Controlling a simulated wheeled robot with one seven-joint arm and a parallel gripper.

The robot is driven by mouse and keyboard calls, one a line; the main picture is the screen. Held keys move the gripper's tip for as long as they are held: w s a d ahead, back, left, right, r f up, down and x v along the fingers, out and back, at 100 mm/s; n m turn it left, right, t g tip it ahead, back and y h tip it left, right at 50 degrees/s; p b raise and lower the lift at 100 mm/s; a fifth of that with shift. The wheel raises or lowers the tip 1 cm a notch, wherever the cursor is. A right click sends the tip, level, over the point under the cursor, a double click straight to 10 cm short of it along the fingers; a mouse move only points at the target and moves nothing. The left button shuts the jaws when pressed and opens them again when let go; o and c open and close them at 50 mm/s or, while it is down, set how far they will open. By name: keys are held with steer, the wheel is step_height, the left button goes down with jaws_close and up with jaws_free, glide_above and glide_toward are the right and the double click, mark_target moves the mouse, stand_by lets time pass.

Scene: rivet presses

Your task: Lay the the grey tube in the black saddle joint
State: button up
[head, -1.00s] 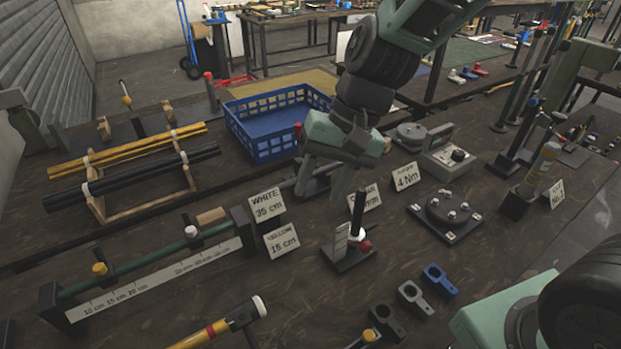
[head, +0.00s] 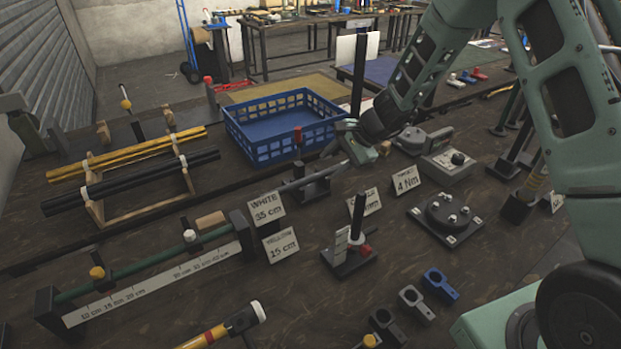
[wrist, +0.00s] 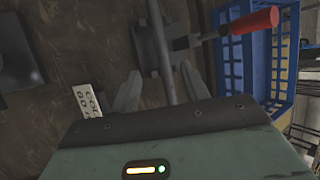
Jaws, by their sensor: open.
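The grey tube (head: 312,179) lies across a dark holder (head: 312,191) near the middle of the bench, in front of the blue basket. In the wrist view the grey tube (wrist: 160,50) passes over the holder (wrist: 149,58) and runs back between my fingers. My gripper (head: 342,157) is open; in the wrist view its fingers (wrist: 161,88) stand on both sides of the tube, with visible gaps. The dark holder looks like the black saddle joint, with a red-handled lever (wrist: 247,26) beside it. How deep the tube sits is not clear.
The blue basket (head: 236,130) is close behind the holder. Label cards (head: 267,207) and a black upright stand (head: 352,258) are in front. A rack with yellow and black tubes (head: 100,208) is at left. Ring-shaped parts (head: 440,284) lie at the front.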

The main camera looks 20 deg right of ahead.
mark_target(313, 177)
steer(key=shift+a+p+x, duration=0.25)
steer(key=shift+p+x, duration=0.7)
steer(key=shift+x, duration=2.75)
steer(key=shift+r, duration=0.15)
jaws_close()
